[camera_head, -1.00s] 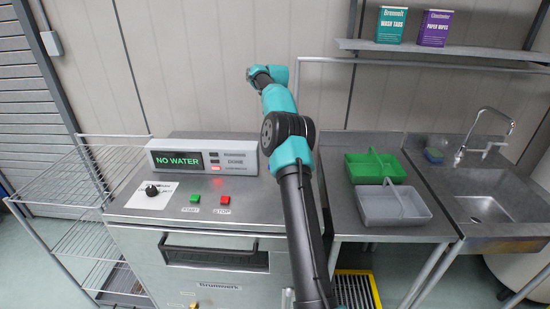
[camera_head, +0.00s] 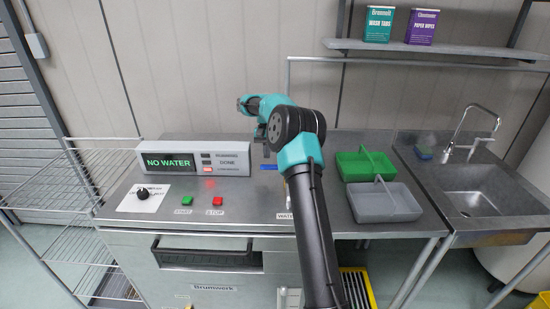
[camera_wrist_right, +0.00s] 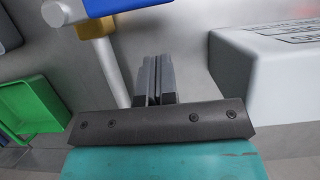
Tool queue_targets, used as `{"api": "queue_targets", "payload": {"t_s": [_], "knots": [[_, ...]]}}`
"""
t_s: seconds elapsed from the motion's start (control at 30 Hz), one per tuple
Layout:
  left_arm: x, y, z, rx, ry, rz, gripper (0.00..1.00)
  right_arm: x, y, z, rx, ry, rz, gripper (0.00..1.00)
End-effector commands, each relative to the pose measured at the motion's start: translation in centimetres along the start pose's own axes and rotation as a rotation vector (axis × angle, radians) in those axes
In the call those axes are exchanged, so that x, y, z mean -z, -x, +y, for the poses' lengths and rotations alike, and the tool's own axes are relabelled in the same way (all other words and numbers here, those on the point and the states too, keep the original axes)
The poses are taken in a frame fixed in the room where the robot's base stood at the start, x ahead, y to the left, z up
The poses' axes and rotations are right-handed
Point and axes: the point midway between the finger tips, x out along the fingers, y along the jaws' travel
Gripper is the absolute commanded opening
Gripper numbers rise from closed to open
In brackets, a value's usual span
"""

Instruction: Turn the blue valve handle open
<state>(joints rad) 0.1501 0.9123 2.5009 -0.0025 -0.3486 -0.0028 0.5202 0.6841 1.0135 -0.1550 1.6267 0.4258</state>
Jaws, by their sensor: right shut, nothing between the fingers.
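The blue valve handle (camera_head: 268,167) shows as a small blue strip left of my right arm in the head view, partly hidden by it. In the right wrist view the blue handle (camera_wrist_right: 85,10) crosses the top left, above a brass-coloured fitting (camera_wrist_right: 96,28) on a pale pipe (camera_wrist_right: 112,70). My right gripper (camera_head: 267,139) is above the handle in the head view. Its fingers (camera_wrist_right: 154,72) are shut, empty and apart from the handle. My left gripper is in neither view.
The grey control box (camera_head: 228,158) reads "NO WATER". Green (camera_head: 187,200) and red (camera_head: 217,202) buttons and a black knob (camera_head: 143,193) sit on the steel counter. Green (camera_head: 368,166) and grey (camera_head: 388,205) caddies stand right of my arm. A sink (camera_head: 480,203) is farther right.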

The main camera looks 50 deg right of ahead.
Motion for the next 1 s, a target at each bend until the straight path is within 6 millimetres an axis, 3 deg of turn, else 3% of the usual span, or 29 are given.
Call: {"api": "queue_targets", "payload": {"t_s": [0.4,1.0], "knots": [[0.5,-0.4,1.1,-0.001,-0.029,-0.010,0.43,-3.4,-1.0,-0.1,0.001,0.001,0.002,0.00],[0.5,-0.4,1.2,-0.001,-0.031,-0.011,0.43,-3.8,-1.1,-0.1,-0.005,0.014,0.003,0.00]]}}
